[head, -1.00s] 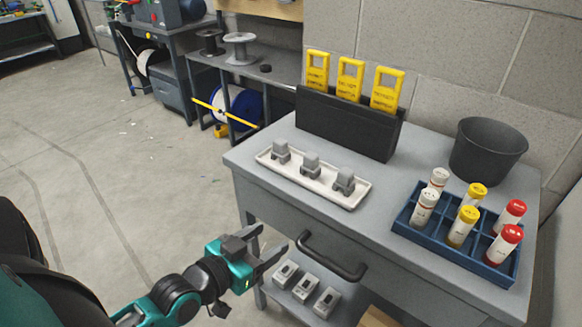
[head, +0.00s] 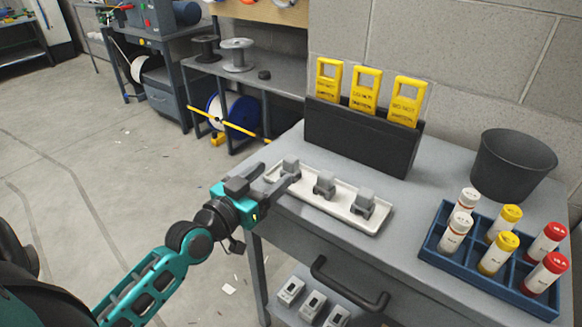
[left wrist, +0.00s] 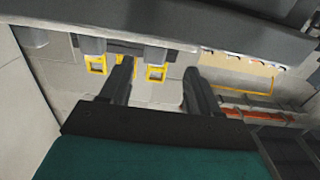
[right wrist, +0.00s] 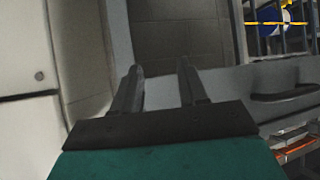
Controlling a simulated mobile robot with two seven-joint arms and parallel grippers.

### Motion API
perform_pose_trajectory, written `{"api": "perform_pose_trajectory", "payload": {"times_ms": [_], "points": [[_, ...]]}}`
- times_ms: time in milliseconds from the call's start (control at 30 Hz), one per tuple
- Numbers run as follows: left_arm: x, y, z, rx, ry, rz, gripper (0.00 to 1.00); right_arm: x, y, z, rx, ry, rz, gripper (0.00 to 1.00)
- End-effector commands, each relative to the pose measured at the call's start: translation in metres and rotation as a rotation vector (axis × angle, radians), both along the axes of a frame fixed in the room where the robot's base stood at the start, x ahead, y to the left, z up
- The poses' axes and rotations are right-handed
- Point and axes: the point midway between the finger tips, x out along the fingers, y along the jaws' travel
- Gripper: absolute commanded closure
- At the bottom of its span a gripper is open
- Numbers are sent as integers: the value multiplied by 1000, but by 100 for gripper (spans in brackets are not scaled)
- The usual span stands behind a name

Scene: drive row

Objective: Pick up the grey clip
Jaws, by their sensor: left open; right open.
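Three small grey clips stand in a row on a white tray (head: 352,222) on the grey table: a left one (head: 290,167), a middle one (head: 324,184) and a right one (head: 364,202). My left gripper (head: 280,180) is open, with its fingers at the left end of the tray, close to the left clip. I cannot tell whether they touch it. The left wrist view shows the open fingers (left wrist: 157,72) from behind, with the table at the top. My right gripper (right wrist: 160,68) is open and empty in the right wrist view, away from the clips.
A black holder (head: 360,138) with yellow tags stands behind the tray. A blue rack (head: 440,253) with several capped tubes and a dark bin (head: 512,163) stand to the right. A black handle (head: 348,288) sticks out from the table front.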

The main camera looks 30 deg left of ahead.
Motion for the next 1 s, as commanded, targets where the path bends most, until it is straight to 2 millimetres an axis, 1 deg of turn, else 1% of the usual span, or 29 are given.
{"api": "perform_pose_trajectory", "payload": {"times_ms": [167,300,400,533,733,767,1000], "points": [[15,-5,3,-4,-4,1,38,0,0,2,-1,-1,0,57],[34,-11,4,-4,-3,0,38,0,-1,3,-1,-4,-1,57],[44,-11,3,-2,-2,2,38,0,-1,3,-1,-5,-1,57],[51,-12,3,-1,0,1,38,0,-1,2,-1,-4,-1,57],[51,-12,3,-1,1,1,38,-1,-1,2,0,-3,-3,57],[51,-12,3,-1,1,1,39,-1,-1,2,1,-3,-4,57],[51,-11,3,-1,1,1,62,-1,1,2,5,0,-7,57]]}}
